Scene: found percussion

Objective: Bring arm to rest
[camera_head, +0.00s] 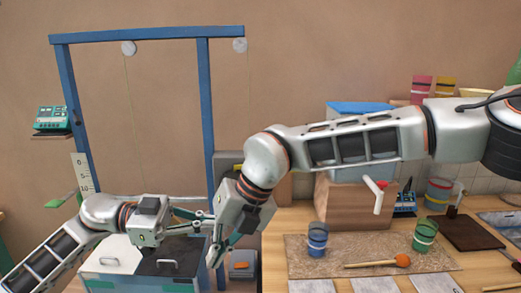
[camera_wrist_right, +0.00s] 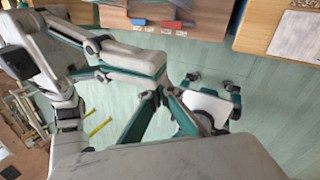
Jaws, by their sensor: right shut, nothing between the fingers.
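My right arm reaches in from the right in the head view and bends down at the wrist. Its gripper (camera_head: 217,256) points downward, shut and empty, in front of the blue frame's right post. In the right wrist view its linkage (camera_wrist_right: 160,98) shows above the gripper body. My left arm comes in from the lower left, and its gripper (camera_head: 203,220) points right, close beside the right gripper. Whether the two touch, and whether the left fingers are open, I cannot tell.
A blue frame (camera_head: 150,35) with two hanging lines stands behind. A white chest (camera_head: 108,255) lies below my left gripper. The wooden bench (camera_head: 275,245) on the right holds a blue cup (camera_head: 317,236), a green cup (camera_head: 424,235) and an orange-headed mallet (camera_head: 375,263). Green floor (camera_wrist_right: 270,90) is open below.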

